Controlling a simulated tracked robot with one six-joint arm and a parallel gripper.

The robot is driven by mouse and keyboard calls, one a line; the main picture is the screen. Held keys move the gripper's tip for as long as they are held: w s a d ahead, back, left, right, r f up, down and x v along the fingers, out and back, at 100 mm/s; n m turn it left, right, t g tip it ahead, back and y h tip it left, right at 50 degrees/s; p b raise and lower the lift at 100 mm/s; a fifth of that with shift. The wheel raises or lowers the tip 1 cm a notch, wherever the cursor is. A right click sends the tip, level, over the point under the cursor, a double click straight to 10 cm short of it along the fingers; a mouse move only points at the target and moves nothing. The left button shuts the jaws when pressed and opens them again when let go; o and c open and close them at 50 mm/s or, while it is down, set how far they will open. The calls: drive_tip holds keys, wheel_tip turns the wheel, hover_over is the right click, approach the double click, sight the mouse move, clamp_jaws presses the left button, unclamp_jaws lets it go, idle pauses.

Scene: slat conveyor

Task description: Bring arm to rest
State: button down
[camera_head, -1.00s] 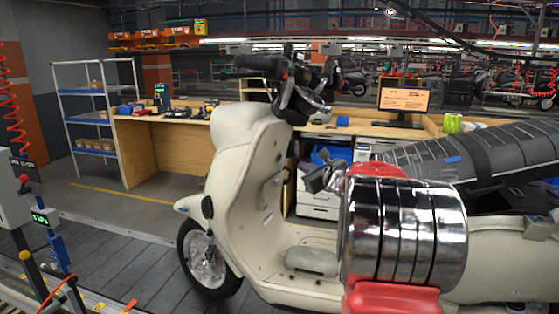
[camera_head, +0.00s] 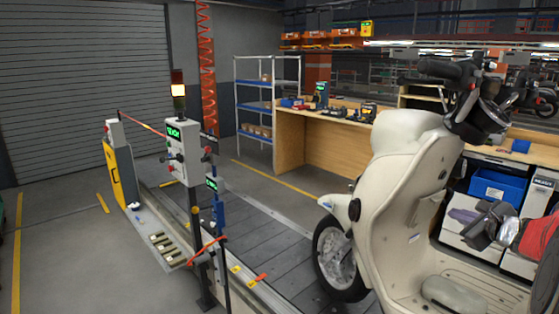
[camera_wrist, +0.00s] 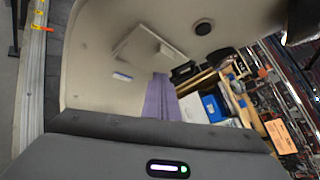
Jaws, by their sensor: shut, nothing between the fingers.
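My gripper (camera_head: 462,214) is at the right of the head view, with pale purple fingers, a grey body and part of my red arm behind it. Its fingers are shut and empty. In the wrist view the purple fingers (camera_wrist: 160,98) point toward the inner side of the cream scooter's leg shield (camera_wrist: 95,65). I cannot tell how wide the gap to the shield is. The cream scooter (camera_head: 398,190) stands at the right of the head view, its rear cut off by the frame edge.
A control post (camera_head: 183,150) with a green display and lamp stands left of the slat conveyor (camera_head: 285,235). Behind are a blue shelf rack (camera_head: 255,108), a wooden workbench (camera_head: 320,145) and a blue bin (camera_head: 495,187). Open floor lies at left before a roller shutter (camera_head: 80,90).

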drive_tip(key=s+a+f+n+g+y, duration=0.2)
drive_tip(key=s+a+f+n+g, duration=0.15)
drive_tip(key=s+a+n, duration=0.55)
drive_tip(key=s+a+f+n+g+y, duration=0.25)
drive_tip(key=a+f+n, duration=0.2)
drive_tip(key=a, duration=0.85)
drive_tip(key=s+a+r+n+g+h, duration=0.2)
drive_tip(key=s+a+n+h, duration=0.1)
drive_tip(key=s+a+n, duration=1.3)
drive_tip(key=s+a, duration=0.2)
drive_tip(key=s, duration=0.1)
drive_tip(key=shift+s+a+g, duration=0.25)
drive_tip(key=shift+s+g, duration=0.05)
drive_tip(key=shift+s, duration=0.1)
